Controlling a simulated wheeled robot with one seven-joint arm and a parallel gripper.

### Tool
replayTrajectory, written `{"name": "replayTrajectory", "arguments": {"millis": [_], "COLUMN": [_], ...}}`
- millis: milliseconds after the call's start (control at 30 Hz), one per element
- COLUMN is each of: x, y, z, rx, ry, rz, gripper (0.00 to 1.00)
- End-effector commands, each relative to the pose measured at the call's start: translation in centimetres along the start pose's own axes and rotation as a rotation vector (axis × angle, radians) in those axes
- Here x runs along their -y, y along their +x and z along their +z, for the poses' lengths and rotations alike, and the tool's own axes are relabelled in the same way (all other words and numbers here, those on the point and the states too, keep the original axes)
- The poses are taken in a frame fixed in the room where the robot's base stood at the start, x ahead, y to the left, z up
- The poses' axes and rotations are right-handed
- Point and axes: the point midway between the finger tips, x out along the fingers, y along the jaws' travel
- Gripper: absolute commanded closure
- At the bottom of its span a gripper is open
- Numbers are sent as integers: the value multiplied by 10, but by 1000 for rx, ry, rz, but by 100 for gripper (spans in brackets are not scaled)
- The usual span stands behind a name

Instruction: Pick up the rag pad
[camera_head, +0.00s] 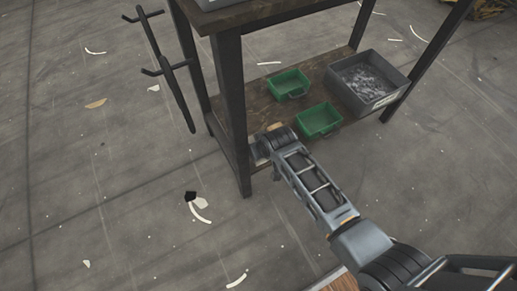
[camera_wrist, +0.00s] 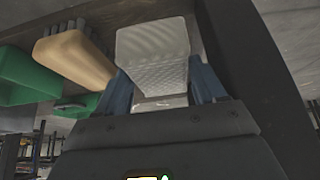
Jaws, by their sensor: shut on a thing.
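The rag pad (camera_wrist: 153,45), a pale grey-white block with a textured face, sits between the blue fingers of my gripper (camera_wrist: 163,88) in the wrist view. The fingers are shut on it, one on each side. In the head view my gripper (camera_head: 262,150) is at the near left end of the bench's lower shelf, close to the front leg. The pad is hard to make out there, largely hidden by my arm and the bench. I cannot tell whether the pad still touches the shelf.
The lower shelf (camera_head: 247,98) holds two green bins (camera_head: 289,83) (camera_head: 318,119) and a grey crate (camera_head: 368,82) of small metal parts. A tan, brush-like object (camera_wrist: 75,57) lies beside the pad. The dark bench leg (camera_head: 233,115) stands close to my gripper. Open floor lies left.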

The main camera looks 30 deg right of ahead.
Motion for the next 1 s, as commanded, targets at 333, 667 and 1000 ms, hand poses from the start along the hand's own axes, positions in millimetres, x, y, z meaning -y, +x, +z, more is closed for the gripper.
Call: {"name": "replayTrajectory", "arguments": {"millis": [333,667,1000], "x": [-14,-26,-28], "y": [-64,-113,-123], "z": [26,53,60], "rx": [3,0,0], "ry": [-2,-1,-1], "rz": [2,1,-1], "gripper": [61,61,61]}}
